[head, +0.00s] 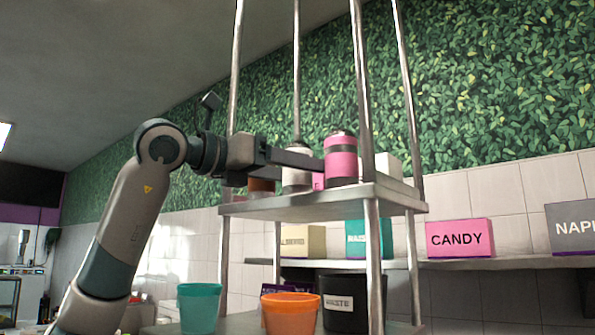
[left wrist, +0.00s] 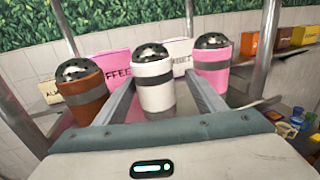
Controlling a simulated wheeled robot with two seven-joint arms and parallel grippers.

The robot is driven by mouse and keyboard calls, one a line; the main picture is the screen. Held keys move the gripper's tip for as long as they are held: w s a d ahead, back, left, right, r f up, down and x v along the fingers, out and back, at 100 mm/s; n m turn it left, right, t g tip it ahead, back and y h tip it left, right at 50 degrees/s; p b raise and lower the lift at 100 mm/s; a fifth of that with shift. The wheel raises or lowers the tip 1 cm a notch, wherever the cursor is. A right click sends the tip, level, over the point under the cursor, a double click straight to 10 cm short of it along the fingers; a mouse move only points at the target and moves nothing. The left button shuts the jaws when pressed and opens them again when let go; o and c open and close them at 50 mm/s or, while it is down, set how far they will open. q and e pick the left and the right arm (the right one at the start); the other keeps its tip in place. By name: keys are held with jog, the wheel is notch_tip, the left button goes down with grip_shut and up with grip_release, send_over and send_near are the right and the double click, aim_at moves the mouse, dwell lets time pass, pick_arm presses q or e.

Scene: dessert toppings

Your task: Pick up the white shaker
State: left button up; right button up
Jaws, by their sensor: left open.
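The white shaker (left wrist: 153,92) has a grey band and a dark speckled domed lid. It stands upright on the upper metal shelf (head: 330,206), between a brown shaker (left wrist: 82,92) and a pink shaker (left wrist: 211,66). In the left wrist view my left gripper (left wrist: 161,82) is open, with one finger on each side of the white shaker; I cannot tell if they touch it. In the head view the left gripper (head: 302,162) reaches in from the left and partly hides the white shaker (head: 297,180). My right gripper is not in view.
The pink shaker (head: 341,160) stands close on the right. Metal posts (head: 364,100) rise around the shelf. Boxes stand behind the shakers. Below are a teal cup (head: 199,308), an orange cup (head: 291,314) and a black waste bin (head: 345,303). A pink candy box (head: 459,239) sits on the wall shelf.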

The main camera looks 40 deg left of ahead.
aim_at(310, 175)
pick_arm(q)
jog(key=p+x, duration=0.3)
jog(key=x, duration=0.1)
jog(key=shift+w+a+f, duration=0.1)
jog(key=shift+w+a, duration=0.1)
jog(key=shift+a, duration=0.15)
jog(key=shift+w+d+f, duration=0.2)
jog(key=shift+w+d, duration=0.05)
jog(key=shift+w, duration=0.25)
jog(key=c, duration=1.2)
